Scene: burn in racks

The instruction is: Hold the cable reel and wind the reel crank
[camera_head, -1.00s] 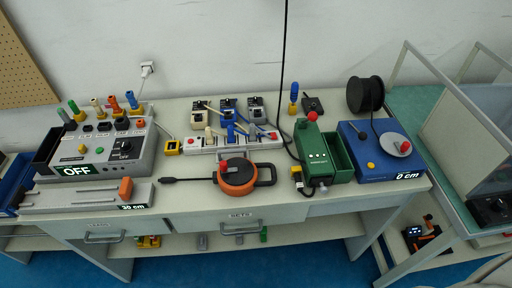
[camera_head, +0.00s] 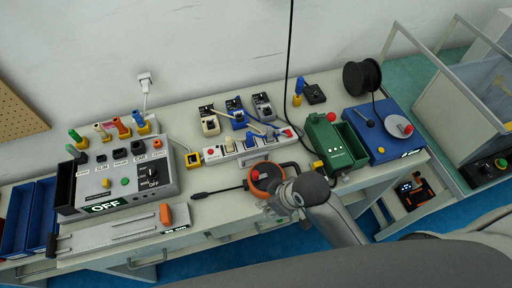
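An orange and black cable reel (camera_head: 262,172) lies near the front edge of the bench. A red knob (camera_head: 254,175) shows on its top, and a dark loop handle is on its right side. A short cable with a dark plug (camera_head: 201,195) sticks out to its left. My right gripper (camera_head: 280,194) is over the reel's front right part and hides some of it. Its fingers are too unclear to tell open from shut, and contact with the reel cannot be told. My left gripper is not in view.
A blue box with a grey disc crank (camera_head: 399,127) and a black spool (camera_head: 362,77) stand at right. A green box (camera_head: 333,146) is close right of the reel. A power strip (camera_head: 248,147) lies behind it. A grey OFF box (camera_head: 124,172) and a slider unit (camera_head: 115,238) stand left.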

